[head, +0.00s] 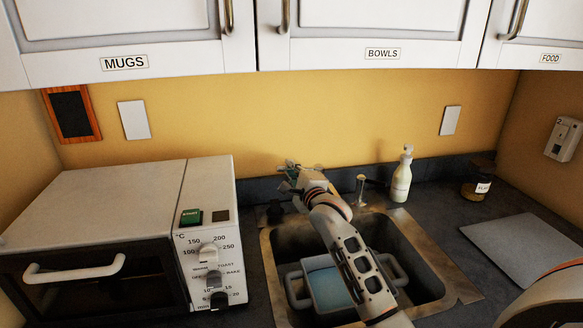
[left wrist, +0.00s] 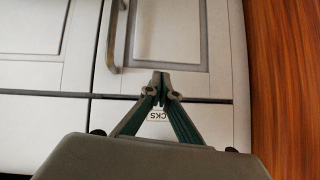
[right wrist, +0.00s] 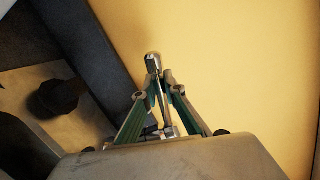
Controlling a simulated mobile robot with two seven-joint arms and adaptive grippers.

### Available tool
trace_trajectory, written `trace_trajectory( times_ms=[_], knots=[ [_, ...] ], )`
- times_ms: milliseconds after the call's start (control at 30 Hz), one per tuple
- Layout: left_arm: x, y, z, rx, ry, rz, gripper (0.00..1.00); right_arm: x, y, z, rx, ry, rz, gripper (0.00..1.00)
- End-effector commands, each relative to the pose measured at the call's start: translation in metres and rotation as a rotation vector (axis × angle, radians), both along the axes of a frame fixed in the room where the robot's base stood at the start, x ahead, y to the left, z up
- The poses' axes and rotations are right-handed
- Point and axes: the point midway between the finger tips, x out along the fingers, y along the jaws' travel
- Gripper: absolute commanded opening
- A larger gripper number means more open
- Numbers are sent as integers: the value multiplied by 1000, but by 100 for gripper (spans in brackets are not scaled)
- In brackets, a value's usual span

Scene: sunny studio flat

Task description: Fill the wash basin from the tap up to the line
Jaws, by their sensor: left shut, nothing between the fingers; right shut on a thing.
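The wash basin (head: 292,287) is a grey tub with side handles, standing in the metal sink (head: 435,281). Pale blue shows inside it; my right arm covers part of it, and I cannot make out a fill line or a stream. My right gripper (head: 291,176) is at the back of the sink, against the wall. In the right wrist view its fingers (right wrist: 158,82) are shut on a slim metal rod with a rounded top (right wrist: 153,62), seemingly the tap's lever. The spout is not clearly visible. My left gripper (left wrist: 161,84) is shut and empty before white cabinet fronts.
A small brass-coloured post (head: 361,188) and a white pump bottle (head: 401,176) stand behind the sink. A toaster oven (head: 110,215) fills the left counter. A jar (head: 479,182) and a grey board (head: 519,248) are right. Cabinets (head: 385,22) hang above.

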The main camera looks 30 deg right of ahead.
Motion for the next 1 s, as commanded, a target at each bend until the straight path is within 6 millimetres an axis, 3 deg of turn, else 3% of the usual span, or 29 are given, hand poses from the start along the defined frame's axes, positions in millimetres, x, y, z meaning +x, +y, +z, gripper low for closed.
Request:
trace_trajectory(
  times_ms=[267,300,367,767,1000],
  knots=[
    [-1,-1,0,0,1,-1,0,0,1,-3,-11,7,1,0],
    [-1,-1,0,0,1,-1,0,0,1,-3,-11,7,1,18],
    [-1,-1,0,-1,1,-1,0,0,1,-3,-11,7,1,28],
    [-4,0,-2,0,6,1,0,-4,1,-3,-9,5,0,28],
    [-2,0,-1,0,3,0,0,-38,5,-3,-7,5,0,28]
  ],
)
